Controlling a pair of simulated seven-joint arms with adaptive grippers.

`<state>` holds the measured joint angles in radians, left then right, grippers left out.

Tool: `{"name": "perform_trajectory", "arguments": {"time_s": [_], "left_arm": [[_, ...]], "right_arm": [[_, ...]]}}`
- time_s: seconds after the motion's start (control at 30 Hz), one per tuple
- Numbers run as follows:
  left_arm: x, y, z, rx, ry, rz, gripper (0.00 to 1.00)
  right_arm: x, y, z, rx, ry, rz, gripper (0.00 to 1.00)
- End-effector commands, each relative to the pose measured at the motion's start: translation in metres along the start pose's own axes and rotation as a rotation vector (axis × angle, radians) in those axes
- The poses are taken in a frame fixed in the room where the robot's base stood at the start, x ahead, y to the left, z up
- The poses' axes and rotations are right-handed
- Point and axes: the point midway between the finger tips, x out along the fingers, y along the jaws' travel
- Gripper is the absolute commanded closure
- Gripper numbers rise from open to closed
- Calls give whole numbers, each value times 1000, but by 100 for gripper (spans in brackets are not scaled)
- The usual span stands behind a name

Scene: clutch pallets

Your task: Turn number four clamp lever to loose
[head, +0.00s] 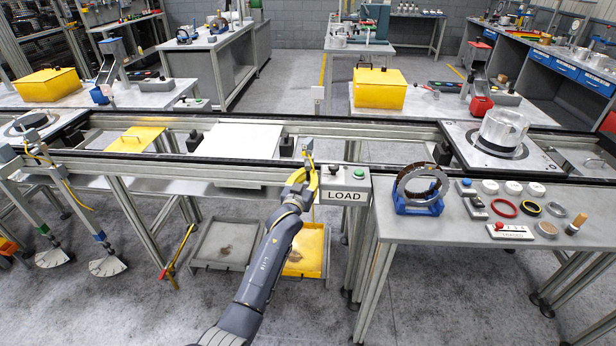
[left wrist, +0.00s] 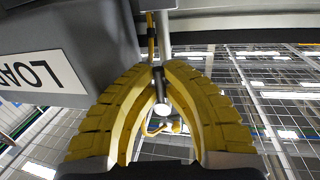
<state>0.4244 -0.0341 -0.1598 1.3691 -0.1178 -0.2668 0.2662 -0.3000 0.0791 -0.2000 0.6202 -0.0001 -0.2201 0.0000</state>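My left gripper (head: 307,180), with yellow fingers, is beside the grey LOAD box (head: 343,184), just below the conveyor's front rail. In the left wrist view its fingertips (left wrist: 160,70) come close together around a thin dark part with a white-ended silver pin (left wrist: 161,104). I cannot tell whether they grip it. A yellow bar with a red end (head: 177,256) hangs farther right. No lever number is readable. My right gripper is not in view.
The LOAD box carries a green button (head: 359,173) and also shows in the left wrist view (left wrist: 40,75). A side table (head: 400,228) holds a ring on a blue stand (head: 420,190) and several small parts. A yellow tray (head: 306,251) and a grey tray (head: 222,243) lie below.

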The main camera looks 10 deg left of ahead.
Motion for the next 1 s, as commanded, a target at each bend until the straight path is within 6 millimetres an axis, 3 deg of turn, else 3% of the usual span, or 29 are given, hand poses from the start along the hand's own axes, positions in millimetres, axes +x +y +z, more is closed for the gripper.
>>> {"name": "perform_trajectory", "arguments": {"time_s": [0.27,1.0], "left_arm": [[-1,-6,0,145,-29,0,100],[-5,-26,-12,828,-164,0,100]], "right_arm": [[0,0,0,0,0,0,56],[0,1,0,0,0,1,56]]}}
